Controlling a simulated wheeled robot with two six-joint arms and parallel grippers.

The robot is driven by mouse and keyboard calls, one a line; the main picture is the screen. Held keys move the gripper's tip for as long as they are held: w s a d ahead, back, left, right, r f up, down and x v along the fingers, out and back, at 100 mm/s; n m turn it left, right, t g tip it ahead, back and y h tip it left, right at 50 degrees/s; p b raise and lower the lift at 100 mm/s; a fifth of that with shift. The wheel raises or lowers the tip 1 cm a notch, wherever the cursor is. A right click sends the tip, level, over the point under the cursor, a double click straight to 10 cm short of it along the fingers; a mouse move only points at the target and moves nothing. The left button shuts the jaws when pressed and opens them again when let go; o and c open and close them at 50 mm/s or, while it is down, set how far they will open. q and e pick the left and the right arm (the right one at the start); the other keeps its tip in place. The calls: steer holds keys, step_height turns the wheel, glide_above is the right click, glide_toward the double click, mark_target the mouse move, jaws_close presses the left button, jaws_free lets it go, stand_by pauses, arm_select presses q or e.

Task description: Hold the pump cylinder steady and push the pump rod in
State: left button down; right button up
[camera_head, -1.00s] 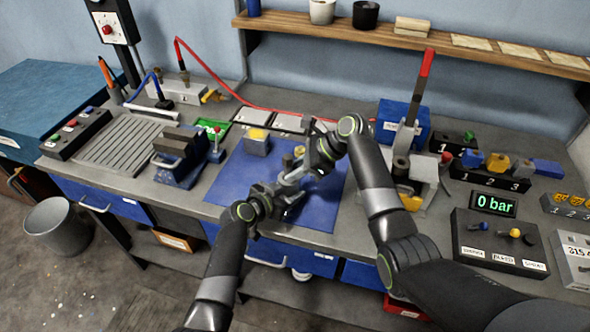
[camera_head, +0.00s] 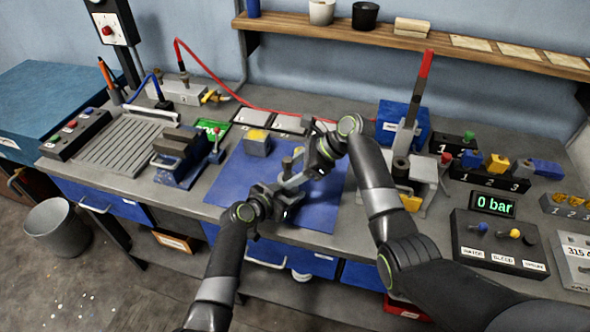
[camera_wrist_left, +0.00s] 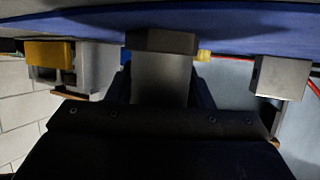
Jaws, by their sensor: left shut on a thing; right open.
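My left gripper (camera_head: 284,189) comes in from the lower left over the blue mat (camera_head: 228,190). It is shut on a grey metal piece that looks like the pump cylinder (camera_head: 293,181); a grey body with a dark end (camera_wrist_left: 160,65) shows between its fingers in the left wrist view. A short dark upright piece, perhaps the pump rod (camera_head: 287,163), stands just behind the left gripper. My right gripper (camera_head: 306,172) is open, close above and to the right of the grey piece. The arms hide much of the pump, and I cannot tell whether the right gripper touches it.
A yellow-topped grey block (camera_head: 257,144) stands at the back of the mat. A blue vise (camera_head: 180,160) is to the left. A lever press (camera_head: 408,165) stands to the right, near a black switch box (camera_head: 500,242) and a display reading 0 bar (camera_head: 494,204). The mat's left part is clear.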

steer(key=v, duration=0.7)
stand_by(0.5)
steer(key=shift+a, duration=0.1)
stand_by(0.4)
arm_select(q)
steer(key=c, duration=0.6)
jaws_free()
